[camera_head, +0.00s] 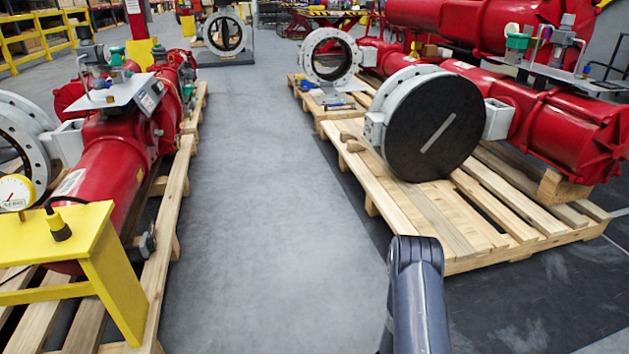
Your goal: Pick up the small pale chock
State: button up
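A small pale wooden block (352,143), which may be the chock, lies on the left edge of the near right pallet (398,200), left of the black-faced valve disc (434,128). A larger wooden block (561,189) sits under the red cylinder on the same pallet, at its right. I cannot tell for certain which is the chock. A dark link of my own arm rises at the bottom, right of centre, well short of both blocks. My gripper is not in view.
Red actuators (110,185) on a long pallet line the left side. A yellow stand (105,265) with a gauge (14,193) is at lower left. More red actuators (570,120) stand at right. The grey floor aisle (270,200) between the pallets is clear.

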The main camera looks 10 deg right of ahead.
aim_at(353, 147)
jog(key=i, duration=3.15)
jog(key=i+l, duration=0.1)
jog(key=i, duration=1.5)
jog(key=j+u, duration=0.05)
jog(key=j, duration=0.05)
